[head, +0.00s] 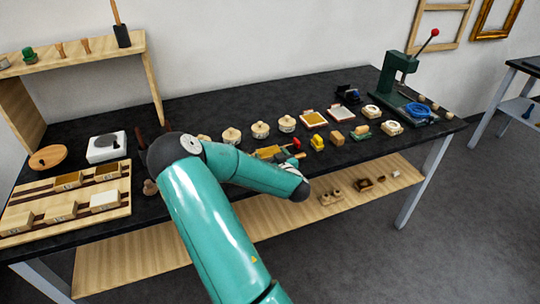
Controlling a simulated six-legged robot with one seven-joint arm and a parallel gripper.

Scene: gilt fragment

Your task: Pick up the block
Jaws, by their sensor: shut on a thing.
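My teal arm reaches up from the bottom of the head view and bends in front of the bench. I cannot make out my gripper or its fingertips, nor anything held in it. Several small block-like things stand on the dark bench top (225,105). A plain tan wooden block (337,139) stands right of the middle. I cannot tell which of these is the task's block. My arm hides part of the bench.
Round lidded pots (260,130) stand mid-bench. A green press (397,75) with a red knob stands at the right. A lower shelf (150,255) runs underneath.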

